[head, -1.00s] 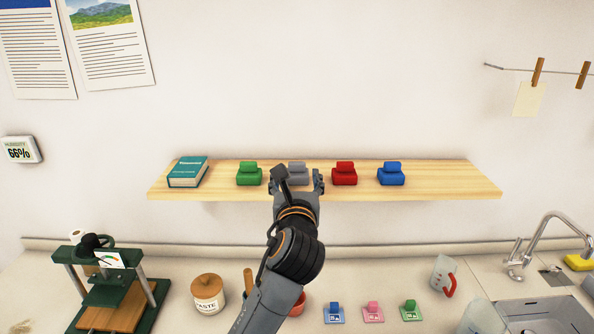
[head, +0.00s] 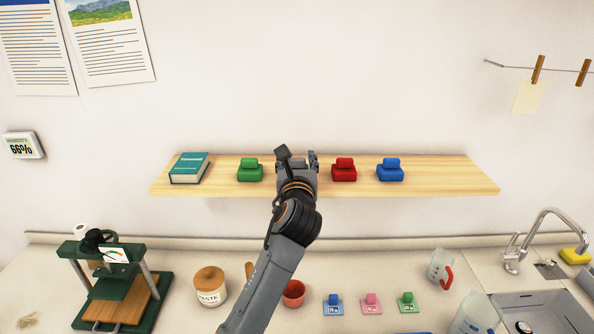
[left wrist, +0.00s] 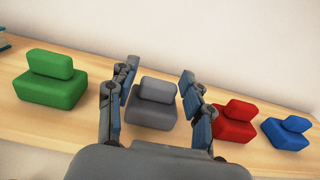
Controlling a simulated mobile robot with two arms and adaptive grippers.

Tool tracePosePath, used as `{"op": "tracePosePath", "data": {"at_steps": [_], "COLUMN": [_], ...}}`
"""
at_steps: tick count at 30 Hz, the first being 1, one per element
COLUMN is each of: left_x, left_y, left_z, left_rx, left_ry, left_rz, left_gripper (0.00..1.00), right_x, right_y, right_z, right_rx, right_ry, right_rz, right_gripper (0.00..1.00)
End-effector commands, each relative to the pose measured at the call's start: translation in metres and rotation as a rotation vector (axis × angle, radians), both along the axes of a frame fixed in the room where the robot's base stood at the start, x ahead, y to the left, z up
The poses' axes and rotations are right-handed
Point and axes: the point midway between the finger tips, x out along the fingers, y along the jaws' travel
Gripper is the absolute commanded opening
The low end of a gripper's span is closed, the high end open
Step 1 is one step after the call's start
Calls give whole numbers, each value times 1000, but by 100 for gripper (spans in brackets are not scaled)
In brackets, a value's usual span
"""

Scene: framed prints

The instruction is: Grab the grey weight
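The grey weight (left wrist: 152,104) stands on the wooden shelf between the green and red weights. In the left wrist view it sits between the two spread fingers of my left gripper (left wrist: 158,100), with a gap visible on its left side and on its right. In the head view my left gripper (head: 297,164) is at the shelf and hides most of the grey weight (head: 297,161). The left gripper is open. My right gripper is not in view.
The green weight (head: 250,171) is left of the gripper, and the red weight (head: 344,170) and blue weight (head: 390,170) are to its right. A teal book (head: 189,168) lies on the shelf (head: 450,178). The counter below holds a paste jar (head: 209,287) and a green press (head: 150,315).

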Motion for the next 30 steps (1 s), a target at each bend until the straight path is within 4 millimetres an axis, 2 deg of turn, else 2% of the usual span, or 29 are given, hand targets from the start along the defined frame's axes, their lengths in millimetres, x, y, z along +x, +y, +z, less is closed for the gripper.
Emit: {"op": "tracePosePath", "data": {"at_steps": [1, 6, 16, 20, 25, 30], "left_x": [0, 0, 0, 0, -2, -38], "left_y": [0, 0, 0, 0, 0, 3], "left_z": [0, 0, 2, 10, 37, 76], "left_rx": [0, 1, 0, 0, 1, -1], "left_ry": [0, 1, -3, -6, -13, -13], "left_rz": [0, 0, 0, -1, 0, -2], "left_gripper": [34, 0, 0, 0, 0, 0], "right_x": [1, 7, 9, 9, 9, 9], "right_y": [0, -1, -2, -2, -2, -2], "right_z": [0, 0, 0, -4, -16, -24], "right_rx": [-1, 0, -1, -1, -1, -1], "right_ry": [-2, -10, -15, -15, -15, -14], "right_rz": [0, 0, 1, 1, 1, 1], "right_gripper": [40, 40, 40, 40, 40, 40]}}
